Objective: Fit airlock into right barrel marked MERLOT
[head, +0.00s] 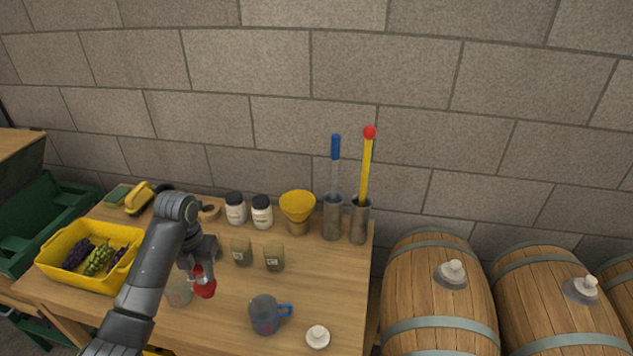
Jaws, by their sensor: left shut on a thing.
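My left gripper (197,268) is shut on a small red object (205,288), low over the left middle of the table. I cannot tell for sure whether this red object is the airlock; the fingers and wrist hide part of it. Two wooden barrels stand to the right of the table: a nearer barrel (432,310) with a pale stopper (453,270) on top, and another barrel (548,312) with a pale stopper (581,288). No MERLOT label can be read on either. My right gripper is not in view.
On the wooden table (225,325) are a yellow crate of grapes (70,273), a clear cup (179,294), jars, a yellow funnel (297,205), two metal cylinders with tall tools, a grey jug (265,313) and a white-topped stopper (318,337). A third barrel (622,290) is cut off at right.

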